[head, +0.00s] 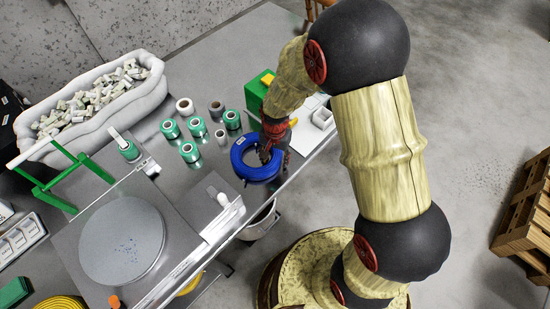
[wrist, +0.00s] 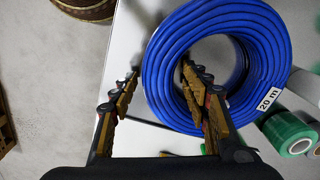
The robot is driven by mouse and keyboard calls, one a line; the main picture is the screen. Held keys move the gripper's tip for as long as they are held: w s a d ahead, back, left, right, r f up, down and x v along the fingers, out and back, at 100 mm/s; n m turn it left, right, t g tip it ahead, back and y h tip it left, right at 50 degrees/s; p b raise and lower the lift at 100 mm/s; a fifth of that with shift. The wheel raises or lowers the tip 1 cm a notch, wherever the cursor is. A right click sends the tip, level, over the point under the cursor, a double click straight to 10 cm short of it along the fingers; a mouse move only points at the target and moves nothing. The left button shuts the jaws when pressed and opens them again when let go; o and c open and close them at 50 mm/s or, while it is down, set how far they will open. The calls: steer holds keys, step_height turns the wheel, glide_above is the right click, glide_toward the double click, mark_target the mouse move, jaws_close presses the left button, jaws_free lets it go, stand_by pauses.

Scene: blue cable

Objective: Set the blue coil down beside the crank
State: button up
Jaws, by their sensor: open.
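The blue coil (head: 240,160) is a ring of cable near the right edge of the grey table. In the wrist view the coil (wrist: 258,38) fills the upper right and carries a "20 m" label. My gripper (head: 267,152) is over the coil in the head view. In the wrist view my gripper (wrist: 160,72) is open. One finger is at the coil's hole and the other is outside its rim, with the coil's band between them. Whether the fingers touch it is unclear. I cannot tell for certain which part is the crank; a pale handle (head: 222,199) stands below left of the coil.
Several green and white rolls (head: 190,152) stand left of the coil. A green box (head: 258,88) and a white tray (head: 322,118) are beyond it. A round grey plate (head: 122,240) and a green frame (head: 60,175) are at the left. Bare table shows between coil and handle.

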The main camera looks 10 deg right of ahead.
steer(key=shift+r, duration=0.15)
step_height(320, 180, up, 19)
steer(key=d+n+t+p, duration=0.1)
steer(key=d+p, duration=0.1)
steer(key=p, duration=0.3)
steer(key=s+d+r+n+t, duration=0.2)
steer(key=s+r+n, duration=0.1)
steer(key=s+r, duration=0.5)
steer(key=s+d+r+n+t, duration=0.2)
steer(key=s+d+r, duration=0.1)
steer(key=s+r, duration=0.6)
step_height(320, 180, up, 3)
steer(key=shift+d+f+n+t, duration=0.1)
steer(key=shift+d+n+t, duration=0.2)
steer(key=shift+d+n, duration=0.1)
steer(key=shift+c, duration=0.9)
